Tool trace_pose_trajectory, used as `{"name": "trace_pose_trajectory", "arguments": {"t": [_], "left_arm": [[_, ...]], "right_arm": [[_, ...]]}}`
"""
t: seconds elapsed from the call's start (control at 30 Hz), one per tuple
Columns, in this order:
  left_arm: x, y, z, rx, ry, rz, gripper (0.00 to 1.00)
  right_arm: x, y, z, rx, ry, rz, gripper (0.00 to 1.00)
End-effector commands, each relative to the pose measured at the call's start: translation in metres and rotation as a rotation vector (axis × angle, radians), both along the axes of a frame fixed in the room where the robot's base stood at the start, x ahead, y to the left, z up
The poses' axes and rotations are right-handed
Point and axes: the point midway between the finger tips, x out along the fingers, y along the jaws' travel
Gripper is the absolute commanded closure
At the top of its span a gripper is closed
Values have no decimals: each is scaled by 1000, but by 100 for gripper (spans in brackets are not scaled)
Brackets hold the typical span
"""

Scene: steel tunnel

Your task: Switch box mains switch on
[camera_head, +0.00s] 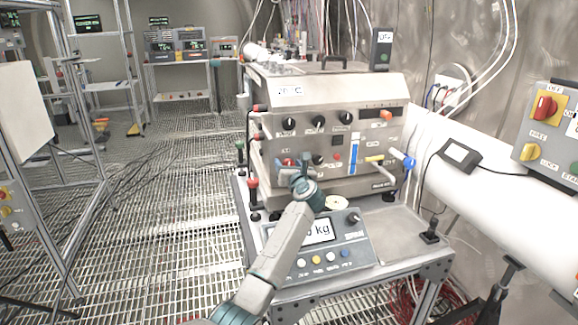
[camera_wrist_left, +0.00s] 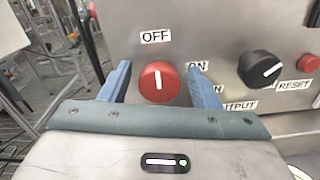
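The red round knob (camera_wrist_left: 157,82) sits on a grey metal panel in the left wrist view. Its white line stands upright, towards the OFF label (camera_wrist_left: 155,36) above it; an ON label (camera_wrist_left: 197,66) is to its upper right. My left gripper (camera_wrist_left: 158,68) is open, with one blue finger on each side of the knob; I cannot tell whether they touch it. In the head view my left gripper (camera_head: 293,163) is at the lower left of the switch box (camera_head: 290,95) front and largely hides the knob. My right gripper is not in view.
A black knob (camera_wrist_left: 262,69) and a red button (camera_wrist_left: 308,63) are right of the red knob. A scale (camera_head: 318,252) stands below the box on the cart. Another control box (camera_head: 548,135) with a red knob is at the right. Grated floor is open on the left.

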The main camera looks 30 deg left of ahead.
Motion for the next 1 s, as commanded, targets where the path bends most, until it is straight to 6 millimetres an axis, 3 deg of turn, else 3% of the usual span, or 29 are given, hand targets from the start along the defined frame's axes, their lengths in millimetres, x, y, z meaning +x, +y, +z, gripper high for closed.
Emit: {"name": "trace_pose_trajectory", "arguments": {"t": [0.03,0.2,0.57,1.0], "left_arm": [[0,0,0,0,0,0,54],[0,0,0,0,0,0,85],[0,0,3,35,42,0,85],[1,-1,6,256,304,1,85]], "right_arm": [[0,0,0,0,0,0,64],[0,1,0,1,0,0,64],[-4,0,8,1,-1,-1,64],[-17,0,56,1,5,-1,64]]}}
